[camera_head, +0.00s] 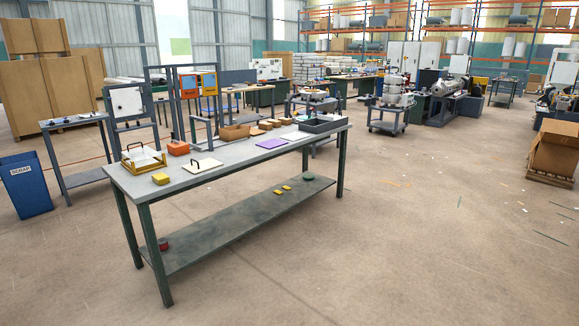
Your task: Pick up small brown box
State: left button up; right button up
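Several small brown boxes stand in a row near the back edge of a long grey workbench (225,163). One small brown box (257,131) is just right of a larger brown carton (234,132). Another small brown box (275,122) and a further one (286,121) are farther right, before the dark tray. I cannot tell which one the task means. Neither of my grippers is in view.
The bench also holds a yellow-framed tray (143,160), a yellow block (160,178), an orange case (178,148), a white board (203,166), a purple sheet (271,143) and a dark tray (321,125). A blue bin (26,185) stands left. The floor in front is open.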

aim_at(263, 125)
jog(key=i+z, duration=0.1)
jog(key=i, duration=0.45)
jog(key=i+z, duration=0.15)
jog(key=i, duration=0.4)
jog(key=i+j+z, duration=0.1)
jog(key=i, duration=0.45)
jog(key=i+j+z, duration=0.1)
jog(key=i, duration=0.45)
jog(key=i+j+z, duration=0.15)
jog(key=i+j, duration=0.15)
jog(key=i, duration=0.2)
jog(key=i+z, duration=0.5)
jog(key=i, duration=0.8)
jog(key=i+j+u, duration=0.1)
jog(key=i+u, duration=0.65)
jog(key=i, duration=0.2)
jog(key=i+l+u, duration=0.15)
jog(key=i+u, duration=0.2)
jog(key=i+j+u, duration=0.1)
jog(key=i+u, duration=0.25)
jog(key=i+l+u, duration=0.1)
jog(key=i+u, duration=0.3)
jog(key=i, duration=0.2)
jog(key=i+l+u, duration=0.2)
jog(key=i+u, duration=0.15)
jog(key=i, duration=0.1)
